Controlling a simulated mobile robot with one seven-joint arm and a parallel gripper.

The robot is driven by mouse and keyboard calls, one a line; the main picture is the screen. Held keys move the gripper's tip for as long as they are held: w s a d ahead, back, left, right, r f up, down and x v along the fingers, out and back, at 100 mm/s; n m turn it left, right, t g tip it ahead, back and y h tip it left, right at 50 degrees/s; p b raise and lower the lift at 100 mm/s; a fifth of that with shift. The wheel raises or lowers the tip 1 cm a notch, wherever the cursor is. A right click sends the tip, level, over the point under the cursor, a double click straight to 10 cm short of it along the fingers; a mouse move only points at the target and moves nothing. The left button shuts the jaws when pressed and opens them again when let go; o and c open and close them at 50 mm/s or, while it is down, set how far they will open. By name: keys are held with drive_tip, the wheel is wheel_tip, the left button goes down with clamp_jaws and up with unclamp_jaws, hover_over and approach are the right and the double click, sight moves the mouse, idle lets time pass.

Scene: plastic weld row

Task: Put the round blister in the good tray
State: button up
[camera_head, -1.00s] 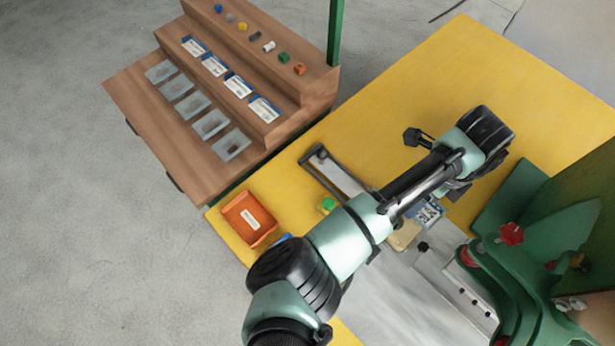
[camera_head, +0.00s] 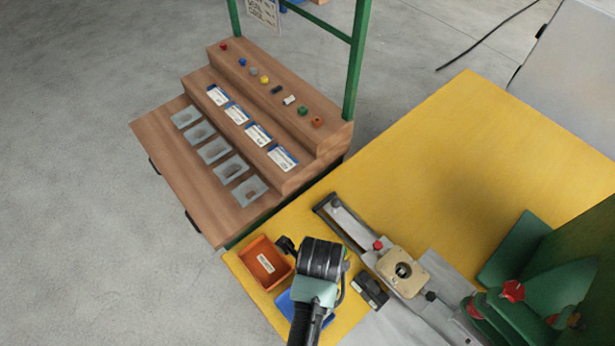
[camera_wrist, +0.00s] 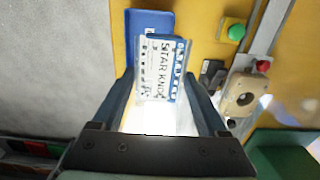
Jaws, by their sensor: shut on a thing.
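The blister is a flat pack with a white and blue card reading "STAR KNOB" (camera_wrist: 160,68) in the wrist view. My gripper (camera_wrist: 160,82) is shut on it, with one finger at each side edge. A bright, shiny area lies at the pack's near end. A blue tray (camera_wrist: 150,20) shows beyond the card, partly covered by it. In the head view my wrist hangs over the blue tray (camera_head: 284,304) and hides the fingers and the blister. I cannot read a label on the blue tray.
An orange tray (camera_head: 262,281) with a white label sits left of my wrist. A beige fixture block (camera_head: 403,272), a red knob (camera_head: 378,244) and a green button (camera_wrist: 236,31) stand to the right. The yellow table (camera_head: 450,160) is clear farther back.

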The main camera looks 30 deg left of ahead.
drive_tip(key=shift+s+a+f, duration=0.15)
drive_tip(key=shift+s+a, duration=0.25)
drive_tip(key=shift+s, duration=0.15)
drive_tip(key=shift+s+a+f, duration=0.15)
drive_tip(key=shift+s+a, duration=0.2)
drive_tip(key=shift+s, duration=0.15)
drive_tip(key=shift+f, duration=4.85)
drive_tip(key=shift+f, duration=0.1)
drive_tip(key=shift+f, duration=0.15)
drive_tip(key=o, duration=0.9)
drive_tip(key=shift+o, duration=0.2)
wheel_tip(320, 180, up, 12)
drive_tip(key=shift+r+p, duration=0.25)
drive_tip(key=shift+p, duration=0.05)
